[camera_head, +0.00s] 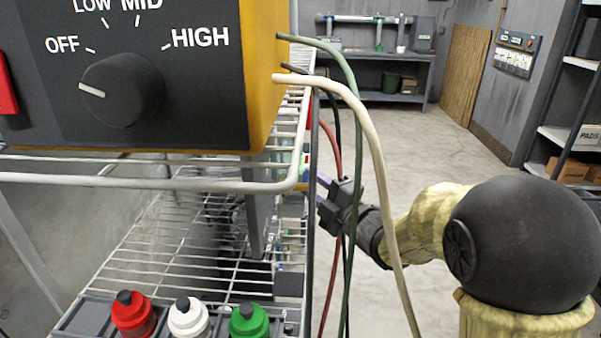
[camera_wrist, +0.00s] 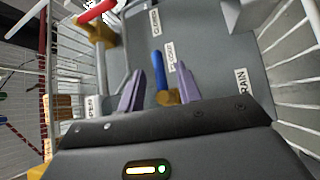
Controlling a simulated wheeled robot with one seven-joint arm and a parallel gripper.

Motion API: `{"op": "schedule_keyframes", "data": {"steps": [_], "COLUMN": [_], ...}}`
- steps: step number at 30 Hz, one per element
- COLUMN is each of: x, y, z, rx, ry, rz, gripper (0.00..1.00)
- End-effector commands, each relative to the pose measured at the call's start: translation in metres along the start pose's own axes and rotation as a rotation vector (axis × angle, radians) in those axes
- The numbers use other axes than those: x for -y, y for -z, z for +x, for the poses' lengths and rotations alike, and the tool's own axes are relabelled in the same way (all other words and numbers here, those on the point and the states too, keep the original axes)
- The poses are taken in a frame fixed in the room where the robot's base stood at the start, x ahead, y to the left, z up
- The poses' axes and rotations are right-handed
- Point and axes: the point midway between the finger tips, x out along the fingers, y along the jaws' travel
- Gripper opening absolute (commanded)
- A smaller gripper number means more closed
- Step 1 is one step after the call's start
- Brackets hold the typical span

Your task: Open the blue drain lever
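In the wrist view a blue lever (camera_wrist: 160,68) stands up from a brass valve body (camera_wrist: 169,97) on a grey panel. My gripper (camera_wrist: 160,75) has its two purple fingers apart, one on each side of the blue lever in the picture. I see gaps on both sides and cannot tell how deep the lever sits between them. A label ending in "RAIN" (camera_wrist: 242,82) is on the panel to the right. In the head view my gripper reaches into the right side of the wire rack (camera_head: 200,238); the blue lever is not discernible there.
A red lever (camera_wrist: 97,11) on brass fittings is at the wrist view's upper left. Wire shelf bars flank the panel. In the head view, hanging cables (camera_head: 362,120) pass in front of my wrist. A yellow control box (camera_head: 262,75) sits above; coloured bottles (camera_head: 188,318) stand below.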

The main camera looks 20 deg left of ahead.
Motion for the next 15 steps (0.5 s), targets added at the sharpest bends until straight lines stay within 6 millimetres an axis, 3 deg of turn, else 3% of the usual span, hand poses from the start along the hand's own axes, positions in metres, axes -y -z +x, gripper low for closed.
{"op": "schedule_keyframes", "data": {"steps": [6,15], "x": [0.000,0.000], "y": [0.001,0.000], "z": [0.034,0.042], "rx": [-0.003,0.001], "ry": [0.001,0.000], "rz": [0.000,0.000], "gripper": [0.34,0.34]}}
